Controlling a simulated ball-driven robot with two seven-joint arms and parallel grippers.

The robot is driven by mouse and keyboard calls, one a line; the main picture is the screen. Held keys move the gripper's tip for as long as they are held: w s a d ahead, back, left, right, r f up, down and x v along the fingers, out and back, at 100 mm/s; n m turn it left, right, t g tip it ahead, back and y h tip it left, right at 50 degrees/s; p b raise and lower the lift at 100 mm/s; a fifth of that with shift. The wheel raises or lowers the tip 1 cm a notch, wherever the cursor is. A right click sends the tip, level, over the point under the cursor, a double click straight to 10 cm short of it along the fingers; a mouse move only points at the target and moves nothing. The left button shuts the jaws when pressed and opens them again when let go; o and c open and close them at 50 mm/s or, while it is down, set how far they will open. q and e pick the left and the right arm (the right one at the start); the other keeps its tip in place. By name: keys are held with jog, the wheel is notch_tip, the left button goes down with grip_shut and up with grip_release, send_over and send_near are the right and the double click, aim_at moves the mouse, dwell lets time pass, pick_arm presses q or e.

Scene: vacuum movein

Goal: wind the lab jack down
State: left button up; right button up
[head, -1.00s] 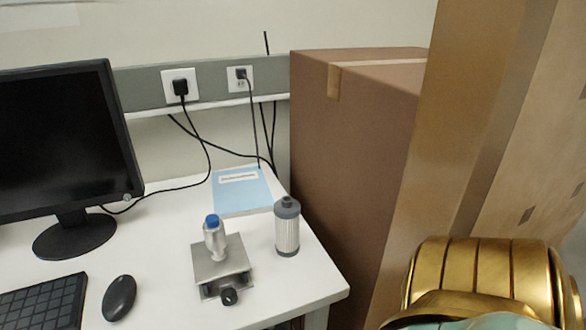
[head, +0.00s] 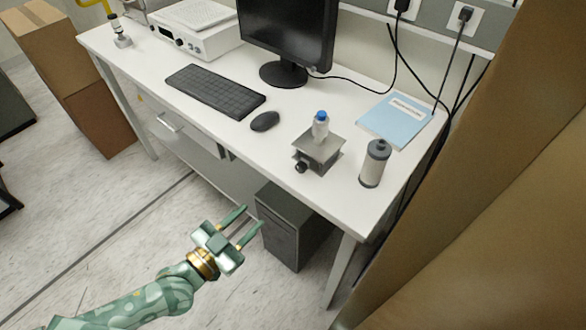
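The lab jack (head: 318,149) stands on the white desk near its right end, with its dark knob (head: 301,167) facing the front edge. A small metal bottle with a blue cap (head: 320,127) stands upright on the jack's top plate. The plate sits a little above the base. My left gripper (head: 252,222) is in front of the desk and below its top, short of the jack and apart from it. Its two green fingers are spread, with nothing between them. My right gripper is not in view.
A grey filter cartridge (head: 374,164) stands right of the jack, with a blue booklet (head: 395,119) behind. A mouse (head: 265,121), keyboard (head: 215,90) and monitor (head: 288,40) lie to the left. A dark computer case (head: 292,228) stands under the desk. Tall cardboard boxes (head: 480,200) block the right side.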

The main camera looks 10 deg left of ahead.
aim_at(299, 170)
pick_arm(q)
jog(key=b+x, duration=0.2)
jog(key=x, duration=1.3)
jog(key=shift+w, duration=0.1)
jog(key=shift+w+d, duration=0.3)
jog(key=shift+w, duration=0.1)
